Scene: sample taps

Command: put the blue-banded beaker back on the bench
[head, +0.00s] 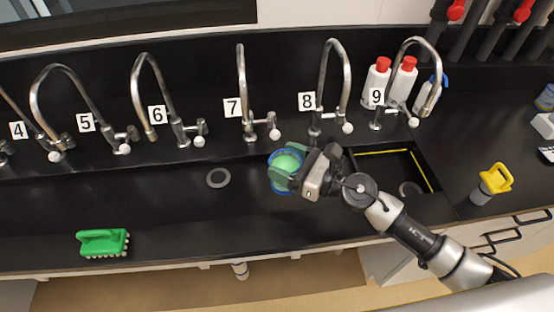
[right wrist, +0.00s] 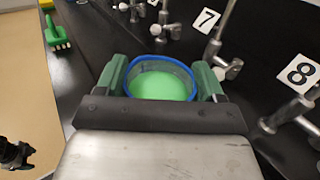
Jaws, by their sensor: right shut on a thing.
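The blue-banded beaker (head: 287,160) holds bright green liquid and has a blue rim. My right gripper (head: 290,178) is shut on it, with a green finger on each side. In the right wrist view the beaker (right wrist: 160,82) sits between the two fingers (right wrist: 162,85) and looks roughly upright. In the head view it appears over the black bench (head: 150,205), in front of taps 7 and 8. I cannot tell whether its base touches the bench.
Numbered taps line the back, including tap 7 (head: 242,95) and tap 8 (head: 330,85). A sink (head: 400,168) lies right of the gripper. A green brush (head: 103,242) is at front left, a yellow-handled tool (head: 494,180) at right. Bench left of the beaker is clear around a drain (head: 218,177).

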